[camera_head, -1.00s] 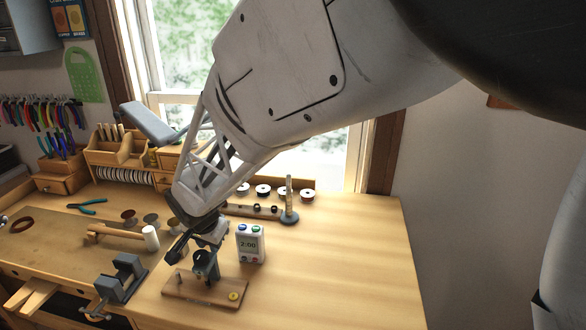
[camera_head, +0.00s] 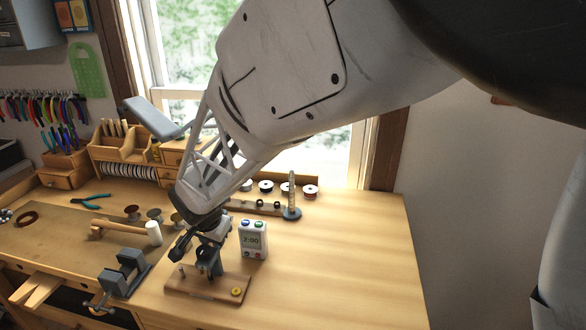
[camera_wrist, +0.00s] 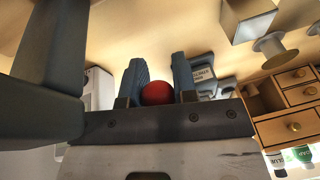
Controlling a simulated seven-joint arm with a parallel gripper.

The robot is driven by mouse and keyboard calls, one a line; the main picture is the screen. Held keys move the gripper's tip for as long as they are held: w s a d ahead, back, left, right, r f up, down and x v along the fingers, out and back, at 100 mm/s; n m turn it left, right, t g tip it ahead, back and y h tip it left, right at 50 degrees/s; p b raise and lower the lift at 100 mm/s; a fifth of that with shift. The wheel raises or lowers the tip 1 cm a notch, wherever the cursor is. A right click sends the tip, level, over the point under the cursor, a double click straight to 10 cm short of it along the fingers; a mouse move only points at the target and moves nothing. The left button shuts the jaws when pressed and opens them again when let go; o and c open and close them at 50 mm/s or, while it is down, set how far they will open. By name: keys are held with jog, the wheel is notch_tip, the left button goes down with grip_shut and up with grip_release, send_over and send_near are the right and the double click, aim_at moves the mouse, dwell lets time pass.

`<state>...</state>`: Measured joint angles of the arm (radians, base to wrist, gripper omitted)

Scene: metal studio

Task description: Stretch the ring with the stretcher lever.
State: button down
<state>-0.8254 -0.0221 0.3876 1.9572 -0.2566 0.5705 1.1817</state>
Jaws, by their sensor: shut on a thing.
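The ring stretcher stands on a flat wooden base (camera_head: 210,287) at the front of the bench in the head view, with a dark upright post (camera_head: 208,264) and a yellow disc (camera_head: 236,292) on the base. My gripper (camera_head: 182,246) is beside the top of the post, at the end of my arm reaching down from above. In the wrist view its two fingers (camera_wrist: 159,82) are closed around a red ball knob (camera_wrist: 157,94), which looks like the lever's end. The lever's shaft is mostly hidden by my gripper. I cannot make out the ring on the stretcher.
A white timer (camera_head: 253,240) stands right behind the stretcher. A grey vise (camera_head: 124,272) and a mallet (camera_head: 154,233) are to the left. The bench's right side (camera_head: 350,250) is clear.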

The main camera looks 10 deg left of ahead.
jog(key=shift+d+f, duration=0.1)
jog(key=shift+d, duration=0.05)
jog(key=c, duration=1)
grip_release()
jog(key=shift+w, duration=0.1)
jog(key=shift+r, duration=0.2)
jog(key=shift+v, duration=3.8)
